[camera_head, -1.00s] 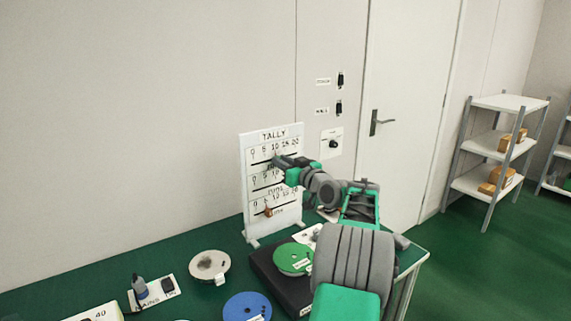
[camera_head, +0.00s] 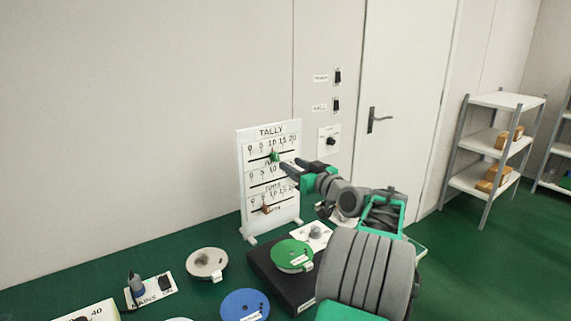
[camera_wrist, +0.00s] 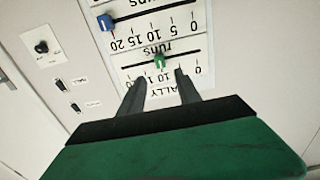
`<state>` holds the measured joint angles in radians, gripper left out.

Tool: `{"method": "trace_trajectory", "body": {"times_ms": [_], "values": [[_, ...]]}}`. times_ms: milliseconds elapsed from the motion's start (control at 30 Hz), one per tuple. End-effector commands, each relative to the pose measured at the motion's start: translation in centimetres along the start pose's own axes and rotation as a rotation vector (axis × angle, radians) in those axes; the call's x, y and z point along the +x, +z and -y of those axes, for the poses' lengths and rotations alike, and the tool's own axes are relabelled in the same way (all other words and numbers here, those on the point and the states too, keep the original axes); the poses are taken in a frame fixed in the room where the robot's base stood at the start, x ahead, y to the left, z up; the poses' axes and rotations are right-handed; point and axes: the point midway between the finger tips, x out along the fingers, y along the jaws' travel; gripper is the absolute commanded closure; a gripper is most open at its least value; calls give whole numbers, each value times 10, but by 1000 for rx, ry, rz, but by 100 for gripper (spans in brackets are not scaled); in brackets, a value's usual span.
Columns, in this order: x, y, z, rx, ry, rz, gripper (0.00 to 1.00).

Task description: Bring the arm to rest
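My gripper (camera_head: 291,167) is in front of the right side of the white tally board (camera_head: 252,224), with its two fingers apart and nothing between them. In the wrist view my gripper (camera_wrist: 160,77) points at the board, which appears upside down. A green slider (camera_head: 275,156) sits on the top line near 10; it also shows in the wrist view (camera_wrist: 160,62), just beyond the fingertips and apart from them. A blue slider (camera_wrist: 105,22) is near 20 on the middle line. An orange-brown slider (camera_head: 266,208) is on the lowest line.
Wall switches (camera_head: 337,76) and a dial (camera_head: 330,141) are beside a door (camera_head: 405,120). Shelves stand at right.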

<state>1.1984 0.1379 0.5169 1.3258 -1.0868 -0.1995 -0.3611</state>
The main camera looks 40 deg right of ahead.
Motion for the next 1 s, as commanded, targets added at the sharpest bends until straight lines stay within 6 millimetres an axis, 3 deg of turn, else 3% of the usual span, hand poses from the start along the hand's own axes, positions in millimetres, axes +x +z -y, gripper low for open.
{"method": "trace_trajectory", "body": {"times_ms": [367,467,567,667,700,767,800,867,900,967,1000], "values": [[-3,0,1,1,-2,0,60],[1,-1,10,1,-11,17,60],[18,-2,52,5,-52,97,60],[35,4,129,7,-117,257,60],[35,10,166,7,-143,337,60],[27,19,218,3,-173,459,60],[15,25,250,-2,-189,539,60],[-10,36,296,-11,-208,662,60],[-32,43,323,-19,-215,745,60],[-71,53,358,-35,-219,865,60],[-100,60,377,-45,-216,943,60]]}}
